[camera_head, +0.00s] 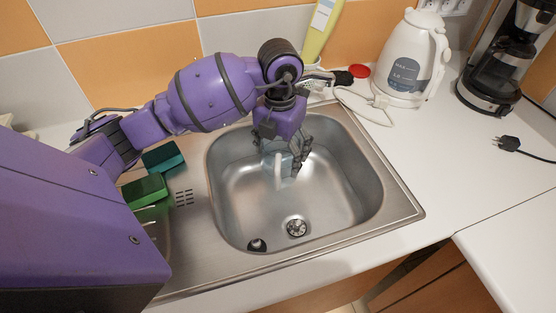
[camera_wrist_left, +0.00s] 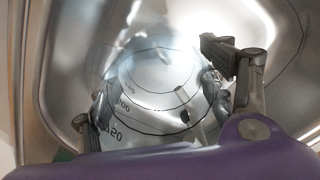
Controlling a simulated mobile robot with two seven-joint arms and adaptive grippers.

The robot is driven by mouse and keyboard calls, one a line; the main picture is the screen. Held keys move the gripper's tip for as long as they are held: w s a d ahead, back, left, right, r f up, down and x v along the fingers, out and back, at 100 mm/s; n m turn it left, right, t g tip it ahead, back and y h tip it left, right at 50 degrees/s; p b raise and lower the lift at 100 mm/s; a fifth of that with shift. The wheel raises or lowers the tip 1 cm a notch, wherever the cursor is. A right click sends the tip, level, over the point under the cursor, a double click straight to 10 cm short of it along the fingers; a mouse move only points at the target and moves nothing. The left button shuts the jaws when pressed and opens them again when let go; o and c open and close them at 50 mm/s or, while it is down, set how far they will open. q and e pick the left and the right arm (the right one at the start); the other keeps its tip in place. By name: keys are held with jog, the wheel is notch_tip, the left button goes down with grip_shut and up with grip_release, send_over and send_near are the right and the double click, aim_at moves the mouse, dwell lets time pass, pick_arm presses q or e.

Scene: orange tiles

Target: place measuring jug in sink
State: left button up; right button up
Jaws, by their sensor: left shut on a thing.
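The measuring jug (camera_head: 279,163) is a small clear, bluish vessel with a pale handle, seen inside the steel sink bowl (camera_head: 345,200) near its back wall. My left gripper (camera_head: 287,155) reaches down into the sink from above and is shut on the jug. In the left wrist view the jug (camera_wrist_left: 150,95) fills the middle, with printed graduation marks and numbers, and one finger of the gripper shows at its right. Whether the jug's base touches the sink floor cannot be told. My right gripper is in neither view.
A white kettle (camera_head: 405,65) and a black coffee maker (camera_head: 505,55) stand on the counter at right. The bowl's front part is clear around the drain (camera_head: 296,227).

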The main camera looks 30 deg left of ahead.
pick_arm(q)
jog(key=shift+w+a+f, duration=0.25)
jog(key=shift+w+f, duration=0.05)
jog(key=shift+f, duration=0.1)
jog(key=shift+w+a+f, duration=0.1)
jog(key=shift+a+f, duration=0.05)
jog(key=shift+f, duration=0.8)
jog(key=shift+w+a+f, duration=0.1)
jog(key=shift+f, duration=0.8)
jog(key=shift+f, duration=0.2)
jog(key=o, duration=1.2)
notch_tip(320, 180, up, 12)
jog(key=shift+r, duration=0.2)
